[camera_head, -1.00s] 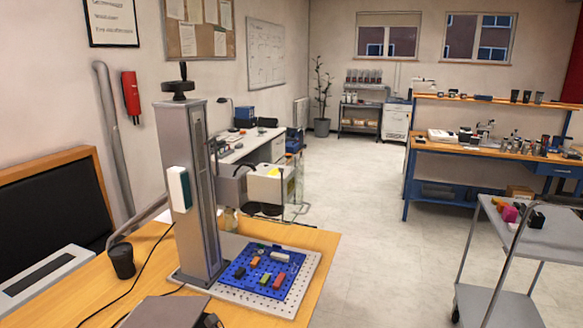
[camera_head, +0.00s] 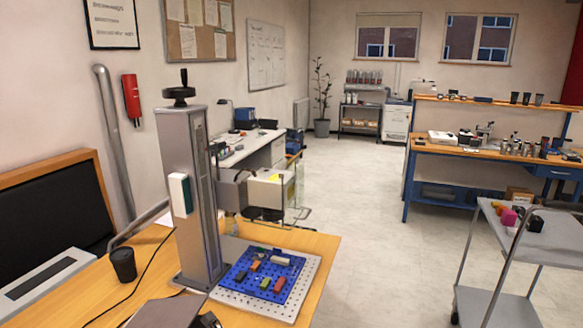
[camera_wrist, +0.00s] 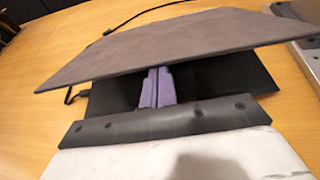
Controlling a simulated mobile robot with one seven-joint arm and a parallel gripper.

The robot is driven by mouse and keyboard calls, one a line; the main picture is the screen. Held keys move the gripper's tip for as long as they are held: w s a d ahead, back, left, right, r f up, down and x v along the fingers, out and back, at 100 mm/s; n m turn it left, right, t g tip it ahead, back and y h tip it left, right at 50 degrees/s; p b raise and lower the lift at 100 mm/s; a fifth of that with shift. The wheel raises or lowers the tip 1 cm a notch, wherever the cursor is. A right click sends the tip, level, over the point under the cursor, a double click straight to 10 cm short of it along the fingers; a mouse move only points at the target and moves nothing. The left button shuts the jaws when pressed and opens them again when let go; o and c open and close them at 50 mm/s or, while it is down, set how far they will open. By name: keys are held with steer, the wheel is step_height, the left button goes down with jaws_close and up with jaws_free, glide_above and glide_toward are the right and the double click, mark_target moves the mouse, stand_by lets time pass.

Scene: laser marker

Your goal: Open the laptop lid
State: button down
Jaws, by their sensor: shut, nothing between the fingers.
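The laptop lid (camera_wrist: 170,42) is a grey slab across the upper wrist view. It is partly raised, with a gap between it and the black laptop base (camera_wrist: 225,82). My gripper (camera_wrist: 157,76) shows as two purple-grey fingers pressed together, empty. They reach into the gap, over the base and under the lid's near edge; the lid hides what is beyond their tips. I cannot tell whether they touch the lid. In the head view the grey lid (camera_head: 166,313) is cut off at the bottom edge.
The wooden table (camera_wrist: 35,75) carries the laptop. A marker column (camera_head: 190,190) stands behind it, with a blue fixture plate (camera_head: 240,282) to its right. A black cup (camera_head: 123,264) and a cable are to the left.

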steer(key=shift+s+d, duration=0.2)
steer(key=shift+d, duration=0.75)
steer(key=shift+s+d, duration=0.2)
steer(key=shift+d, duration=0.8)
steer(key=shift+s+d, duration=0.2)
steer(key=shift+d, duration=0.75)
